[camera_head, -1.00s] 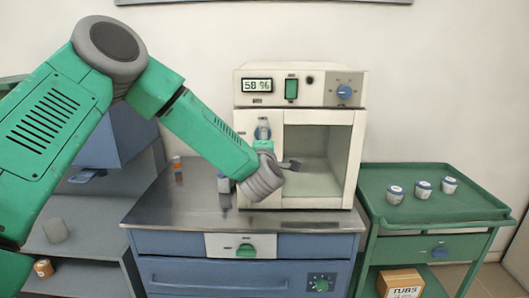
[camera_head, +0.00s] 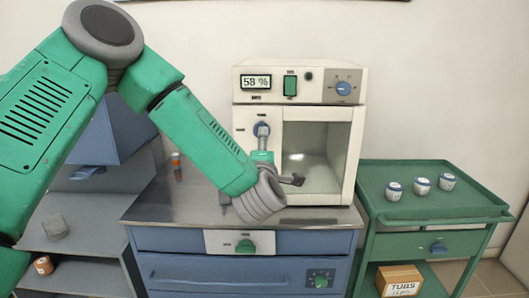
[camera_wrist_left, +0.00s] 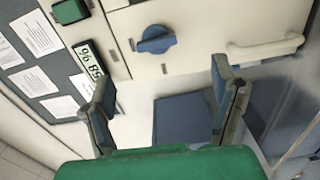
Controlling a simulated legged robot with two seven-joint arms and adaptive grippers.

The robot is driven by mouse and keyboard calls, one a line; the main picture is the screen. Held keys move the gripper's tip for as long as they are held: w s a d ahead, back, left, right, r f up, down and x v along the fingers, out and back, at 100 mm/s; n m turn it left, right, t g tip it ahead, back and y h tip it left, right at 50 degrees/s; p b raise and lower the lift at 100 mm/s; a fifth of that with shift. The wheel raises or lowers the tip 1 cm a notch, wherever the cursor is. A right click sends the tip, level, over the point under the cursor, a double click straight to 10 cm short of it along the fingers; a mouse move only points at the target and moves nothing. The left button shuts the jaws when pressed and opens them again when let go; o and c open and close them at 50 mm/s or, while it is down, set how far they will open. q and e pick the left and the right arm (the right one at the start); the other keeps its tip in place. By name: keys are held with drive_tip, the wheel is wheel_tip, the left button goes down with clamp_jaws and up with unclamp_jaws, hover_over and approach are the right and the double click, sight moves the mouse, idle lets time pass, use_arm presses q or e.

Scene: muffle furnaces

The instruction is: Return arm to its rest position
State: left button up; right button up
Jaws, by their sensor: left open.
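My left arm (camera_head: 205,140) reaches in from the left in the head view, with its elbow raised. Its gripper (camera_head: 279,157) is in front of the white furnace (camera_head: 350,150), its two dark fingers spread and nothing between them. In the left wrist view the gripper (camera_wrist_left: 163,82) is also open and empty, with the furnace's pale front, its 58 % display (camera_wrist_left: 89,63) and a blue knob (camera_wrist_left: 155,40) beyond it. The furnace shows an empty-looking chamber or window (camera_head: 315,155). My right gripper is not in view.
The furnace stands on a metal-topped blue cabinet (camera_head: 170,205). At right, a green cart (camera_head: 430,210) carries three small jars (camera_head: 422,185). A small orange-capped bottle (camera_head: 176,167) stands at the worktop's left. Shelves (camera_head: 85,240) are at far left.

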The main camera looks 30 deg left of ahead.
use_arm(q)
drive_tip(key=s+d+f+m+g+h, duration=0.25)
drive_tip(key=s+f+m, duration=0.25)
drive_tip(key=f, duration=0.5)
drive_tip(key=s+d+f+m+g+h, duration=0.2)
drive_tip(key=s+d+f+m+h, duration=0.25)
drive_tip(key=f, duration=0.45)
drive_tip(key=s+d+f+m+g+h, duration=0.25)
drive_tip(key=s+f+m, duration=0.4)
drive_tip(key=f, duration=0.35)
drive_tip(key=s+f+m+g, duration=0.4)
drive_tip(key=s, duration=0.7)
drive_tip(key=s+a+f+m+g, duration=0.1)
drive_tip(key=s+f+m+g, duration=0.2)
drive_tip(key=s, duration=0.9)
wheel_tip(320, 180, down, 2)
drive_tip(key=shift+a+f+m+g, duration=0.15)
drive_tip(key=shift+m+g, duration=0.25)
drive_tip(key=shift+m, duration=0.4)
